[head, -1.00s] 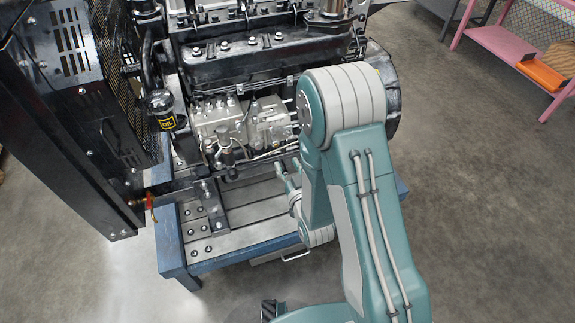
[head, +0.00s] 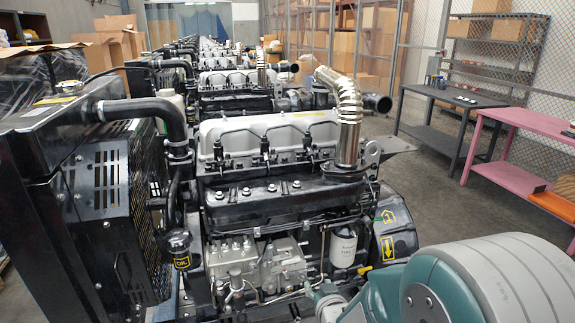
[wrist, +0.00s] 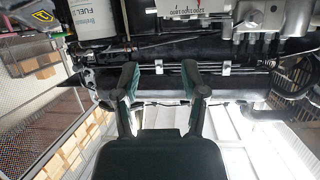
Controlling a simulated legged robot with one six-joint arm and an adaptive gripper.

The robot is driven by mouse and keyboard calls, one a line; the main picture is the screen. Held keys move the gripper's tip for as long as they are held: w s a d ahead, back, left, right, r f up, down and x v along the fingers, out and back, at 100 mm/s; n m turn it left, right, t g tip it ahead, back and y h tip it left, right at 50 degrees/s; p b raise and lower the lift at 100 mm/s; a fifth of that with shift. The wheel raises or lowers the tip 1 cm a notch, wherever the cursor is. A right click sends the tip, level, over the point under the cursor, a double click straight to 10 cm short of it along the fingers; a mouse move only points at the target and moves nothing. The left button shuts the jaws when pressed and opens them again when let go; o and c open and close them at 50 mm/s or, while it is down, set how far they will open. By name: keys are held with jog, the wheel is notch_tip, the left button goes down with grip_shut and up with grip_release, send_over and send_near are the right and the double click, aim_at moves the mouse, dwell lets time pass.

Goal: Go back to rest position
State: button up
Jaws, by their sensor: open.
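My gripper (wrist: 162,82) shows in the wrist view with its two dark fingers apart and nothing between them. Behind the fingers, in an upside-down picture, is the side of a diesel engine (wrist: 225,52); I cannot tell the exact gap. In the head view the diesel engine (head: 270,190) stands in front of me, with a grey valve cover and a shiny exhaust elbow. My teal and white arm fills the lower right, close to the engine's near side. My gripper is out of the head view.
A black radiator frame (head: 90,190) is at the left. More engines (head: 235,80) run back in a row. A pink table (head: 515,135) and a dark table (head: 450,98) stand at the right, before a mesh fence. Floor (head: 425,190) between is clear.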

jog(key=s+d+r+g, duration=0.2)
jog(key=s+r, duration=0.2)
jog(key=s, duration=0.4)
jog(key=s+d+r+m+g+h, duration=0.1)
jog(key=s+d+r+g, duration=0.2)
jog(key=s+r, duration=0.2)
jog(key=s+d+r+g+h, duration=0.1)
jog(key=s+d+r+g, duration=0.2)
jog(key=s, duration=0.8)
jog(key=shift+s+r+m, duration=0.3)
jog(key=shift+s+r, duration=0.05)
jog(key=shift+r, duration=0.4)
